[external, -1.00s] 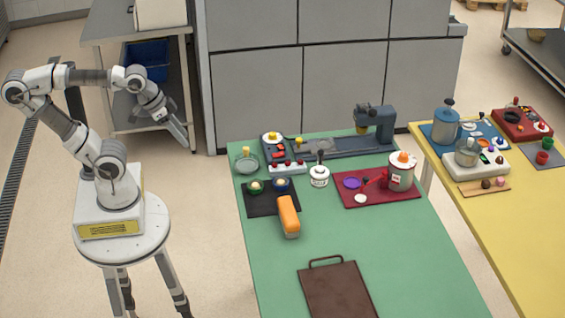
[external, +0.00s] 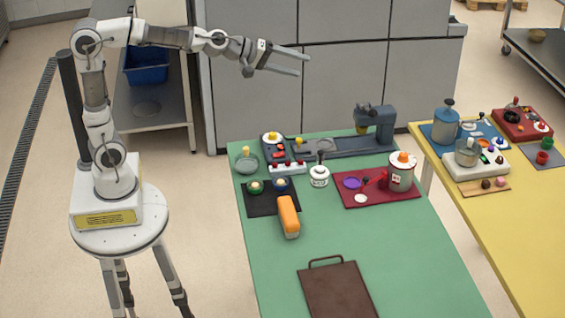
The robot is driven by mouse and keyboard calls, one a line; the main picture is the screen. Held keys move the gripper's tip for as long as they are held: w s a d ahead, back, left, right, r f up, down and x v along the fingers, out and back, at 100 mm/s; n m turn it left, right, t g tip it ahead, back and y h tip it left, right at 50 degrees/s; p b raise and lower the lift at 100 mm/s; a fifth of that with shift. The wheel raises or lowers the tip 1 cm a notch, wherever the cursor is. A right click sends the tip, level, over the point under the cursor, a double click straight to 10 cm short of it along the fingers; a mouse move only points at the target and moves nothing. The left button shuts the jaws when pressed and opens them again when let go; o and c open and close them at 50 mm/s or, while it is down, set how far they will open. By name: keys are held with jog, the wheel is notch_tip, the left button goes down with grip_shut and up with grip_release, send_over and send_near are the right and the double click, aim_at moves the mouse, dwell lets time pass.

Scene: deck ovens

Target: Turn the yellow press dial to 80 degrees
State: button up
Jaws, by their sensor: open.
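A press (external: 375,124) with a dark blue-grey body and long flat base stands at the back of the green table. At the left end of its base is a dark control box with a white round plate carrying a yellow dial (external: 270,137). A small yellow knob (external: 298,141) sits just right of that box. The dial's angle is too small to read. My gripper (external: 298,61) is open and empty, its two fingers pointing right, in the air above and apart from the dial.
A glass bowl (external: 246,162), a red-buttoned white box (external: 288,168), a white jar (external: 319,176) and a black mat (external: 262,203) crowd the dial's front. A dark red mat (external: 350,201) holds a white pot (external: 401,172). Grey cabinets (external: 342,94) stand behind.

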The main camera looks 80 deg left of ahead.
jog(key=w+a+r+n+y+p, duration=0.15)
jog(key=w+a+n+y, duration=0.45)
jog(key=w+a+n, duration=0.7)
jog(key=a+f+n+g+y+p, duration=0.1)
jog(key=a+f+n+g, duration=0.1)
jog(key=a+f+n, duration=0.35)
jog(key=a+f+n+g+y+p, duration=0.1)
jog(key=a+f+n+g+y, duration=0.15)
jog(key=a, duration=0.55)
jog(key=n+g+h+p, duration=0.4)
jog(key=n+g+h, duration=0.5)
jog(key=n, duration=0.7)
send_over(273, 133)
notch_tip(273, 133, down, 23)
notch_tip(273, 133, down, 17)
jog(key=shift+s+p, duration=0.1)
jog(key=shift+p, duration=0.35)
jog(key=shift+m, duration=0.3)
grip_shut()
